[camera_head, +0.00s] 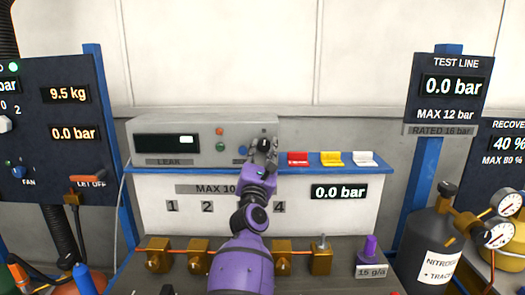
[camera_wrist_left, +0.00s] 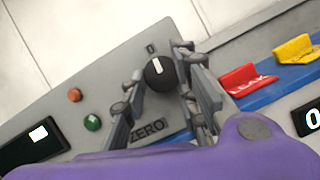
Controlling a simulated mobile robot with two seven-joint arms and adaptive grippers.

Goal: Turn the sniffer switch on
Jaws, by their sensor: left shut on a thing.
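The sniffer box (camera_head: 225,129) is a grey unit with a dark display marked LEAK at its left. The sniffer switch (camera_wrist_left: 160,75) is a round black knob with a white mark, at the box's right end. In the left wrist view its mark points toward a "0" label. My left gripper (camera_head: 263,151) reaches the box's right end, and in the left wrist view its fingers (camera_wrist_left: 157,90) stand on both sides of the knob, shut on it. In the head view the fingers mostly hide the knob. My right gripper is not in view.
A red button (camera_wrist_left: 74,95) and a green button (camera_wrist_left: 92,122) sit left of the knob, with a ZERO label nearby. Red (camera_head: 298,158), yellow (camera_head: 332,158) and white (camera_head: 364,158) clips lie on the blue shelf to the right. Brass valves (camera_head: 158,255) line the bench below.

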